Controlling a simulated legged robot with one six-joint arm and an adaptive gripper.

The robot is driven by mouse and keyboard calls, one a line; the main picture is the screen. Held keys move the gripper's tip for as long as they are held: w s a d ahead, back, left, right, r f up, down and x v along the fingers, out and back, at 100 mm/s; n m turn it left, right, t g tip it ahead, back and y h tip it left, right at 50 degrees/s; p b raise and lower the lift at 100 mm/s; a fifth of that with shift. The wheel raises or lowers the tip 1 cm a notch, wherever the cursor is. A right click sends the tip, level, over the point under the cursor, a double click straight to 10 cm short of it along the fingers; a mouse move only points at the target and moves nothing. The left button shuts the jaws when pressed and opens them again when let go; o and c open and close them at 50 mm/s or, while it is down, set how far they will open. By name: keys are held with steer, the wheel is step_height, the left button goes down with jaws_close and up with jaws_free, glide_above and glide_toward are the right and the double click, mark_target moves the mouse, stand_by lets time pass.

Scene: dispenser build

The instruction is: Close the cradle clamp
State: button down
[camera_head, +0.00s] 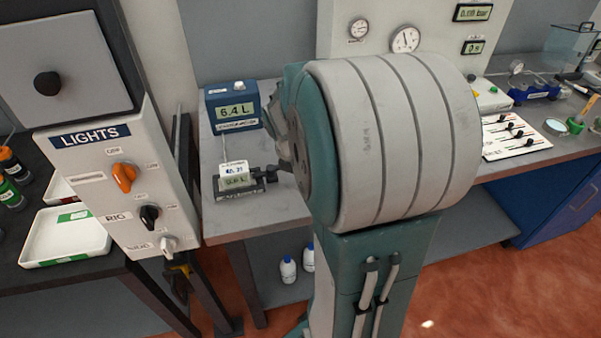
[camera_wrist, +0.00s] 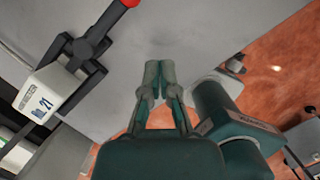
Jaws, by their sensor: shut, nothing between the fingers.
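The cradle clamp (camera_wrist: 84,48) is a black frame with a dark lever arm at the upper left of the wrist view. Its lever (camera_wrist: 108,22) runs to a red tip (camera_wrist: 130,3) at the top edge. A white labelled block (camera_wrist: 52,92) sits at the clamp; I cannot tell how firmly it is held. In the head view the dark cradle (camera_head: 262,180) stands on the bench beside the white block (camera_head: 233,170), partly hidden by my arm. My gripper (camera_wrist: 158,68) is shut and empty, right of the clamp and apart from it. My arm hides its fingertips in the head view.
A blue meter (camera_head: 232,108) reading 6.4 L stands behind the cradle. A LIGHTS panel (camera_head: 115,180) with knobs rises at the left. A slider panel (camera_head: 512,135) lies at the right. The grey bench (camera_head: 255,218) is clear in front of the cradle.

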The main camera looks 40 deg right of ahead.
steer(key=s+d+v, duration=0.1)
steer(key=v, duration=0.7)
steer(key=shift+a, duration=0.1)
steer(key=s+a+r+m+t+y, duration=0.1)
steer(key=s+a+m, duration=0.3)
steer(key=a+m, duration=0.6)
steer(key=s+a+r+m+t+y, duration=0.2)
steer(key=s+a+m, duration=0.3)
steer(key=a+m, duration=0.6)
steer(key=shift+a+r+m+t, duration=0.15)
steer(key=shift+r+m+t, duration=0.4)
steer(key=shift+m, duration=0.45)
